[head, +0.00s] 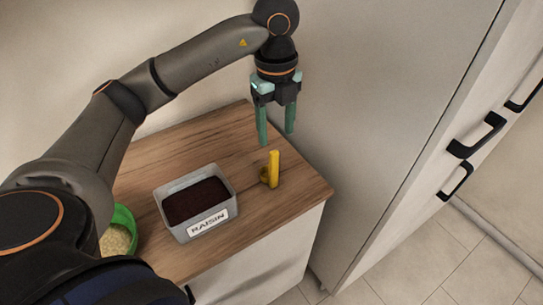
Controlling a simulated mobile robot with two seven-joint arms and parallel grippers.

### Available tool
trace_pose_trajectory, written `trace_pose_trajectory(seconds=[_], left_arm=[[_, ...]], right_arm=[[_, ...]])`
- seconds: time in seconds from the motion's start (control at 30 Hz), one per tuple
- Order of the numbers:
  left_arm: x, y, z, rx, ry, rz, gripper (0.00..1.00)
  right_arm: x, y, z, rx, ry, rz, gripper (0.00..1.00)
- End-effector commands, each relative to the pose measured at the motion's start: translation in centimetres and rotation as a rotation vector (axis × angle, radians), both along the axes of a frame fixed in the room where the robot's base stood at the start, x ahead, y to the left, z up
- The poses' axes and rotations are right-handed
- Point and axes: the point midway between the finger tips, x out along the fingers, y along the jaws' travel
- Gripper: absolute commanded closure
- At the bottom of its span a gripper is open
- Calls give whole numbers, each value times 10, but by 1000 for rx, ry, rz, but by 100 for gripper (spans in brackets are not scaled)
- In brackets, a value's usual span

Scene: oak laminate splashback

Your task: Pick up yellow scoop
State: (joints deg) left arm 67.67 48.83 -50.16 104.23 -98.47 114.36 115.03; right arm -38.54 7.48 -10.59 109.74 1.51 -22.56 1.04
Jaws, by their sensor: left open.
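The yellow scoop (274,170) is on the wooden counter, near its right end. Its handle points up in the picture, and its small round bowl shows at the handle's left side. My left gripper (276,140) hangs above the scoop with its green fingers pointing down. The fingers are open and apart, with nothing between them. The fingertips appear just above the scoop's top end in the picture, and I see no contact. My right gripper is not in view.
A grey bin labelled RAISIN (208,224), with dark contents, stands left of the scoop. A green bowl (124,215) with pale grains is partly hidden by my arm. A tall cabinet (385,120) rises right of the wooden counter (255,225). Bare counter lies around the scoop.

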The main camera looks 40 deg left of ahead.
Motion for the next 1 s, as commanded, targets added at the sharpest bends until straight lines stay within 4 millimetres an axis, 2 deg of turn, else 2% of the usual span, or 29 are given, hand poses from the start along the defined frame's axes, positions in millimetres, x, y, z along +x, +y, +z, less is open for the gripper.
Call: trace_pose_trajectory(seconds=[0.17, 0.47, 0.77, 1.0], left_arm=[[0, 6, -3, 23, -3, 22, 38], [-1, 5, -52, 22, 0, 20, 38], [-3, 4, -76, 22, -3, 19, 38], [-11, 1, -111, 21, -2, 20, 38]], right_arm=[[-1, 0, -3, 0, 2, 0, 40], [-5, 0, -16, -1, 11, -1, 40], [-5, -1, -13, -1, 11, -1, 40], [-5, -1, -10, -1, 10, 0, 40]])
